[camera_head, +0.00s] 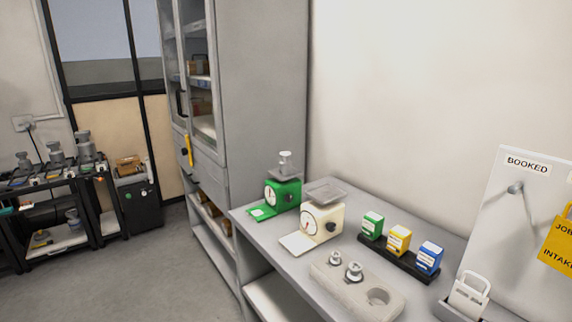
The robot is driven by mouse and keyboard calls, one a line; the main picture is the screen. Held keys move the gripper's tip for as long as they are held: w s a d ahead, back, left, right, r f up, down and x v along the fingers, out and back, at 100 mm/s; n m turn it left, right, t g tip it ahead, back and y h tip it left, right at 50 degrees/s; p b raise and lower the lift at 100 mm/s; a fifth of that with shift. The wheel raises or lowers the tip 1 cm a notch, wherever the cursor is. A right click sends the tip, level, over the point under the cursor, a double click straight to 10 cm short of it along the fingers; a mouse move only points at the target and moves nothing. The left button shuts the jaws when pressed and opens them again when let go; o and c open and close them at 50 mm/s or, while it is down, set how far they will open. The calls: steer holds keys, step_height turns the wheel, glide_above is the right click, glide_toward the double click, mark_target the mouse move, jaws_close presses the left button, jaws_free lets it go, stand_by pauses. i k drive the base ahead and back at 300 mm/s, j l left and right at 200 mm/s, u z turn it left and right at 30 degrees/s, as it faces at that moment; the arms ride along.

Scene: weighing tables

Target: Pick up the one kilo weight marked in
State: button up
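Two small metal knobbed weights sit in a pale block (330,284) on the near table: one at the left (335,258) and a slightly larger one (354,271) beside it. The block's right-hand round hollow (377,297) is empty. Another metal weight (286,164) stands upright on the pan of the green scale (283,193). More grey weights (56,154) stand on the dark rack at the far left. No mass marking is readable on any weight, so I cannot tell which is one kilo. My gripper is not in view.
A cream scale (322,222) with an empty pan stands beside the green one. Green, yellow and blue boxes (398,240) stand in a black holder. A "BOOKED" board (520,215) with a yellow tag (560,240) is at right. A tall grey cabinet (262,90) stands behind; floor at left is clear.

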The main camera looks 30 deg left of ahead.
mark_target(285, 166)
steer(key=i+j, duration=0.15)
steer(key=j, duration=0.35)
steer(key=i+j, duration=0.15)
steer(key=j, duration=0.35)
steer(key=i+j, duration=0.15)
steer(key=j, duration=0.3)
steer(key=i+j+z, duration=0.1)
steer(key=j, duration=0.4)
steer(key=i+j, duration=0.15)
steer(key=j, duration=0.35)
steer(key=i+j, duration=0.1)
steer(key=j, duration=0.4)
steer(key=i+j, duration=0.15)
steer(key=j, duration=0.35)
steer(key=i+j, duration=0.1)
steer(key=j, duration=0.4)
steer(key=i+z, duration=0.05)
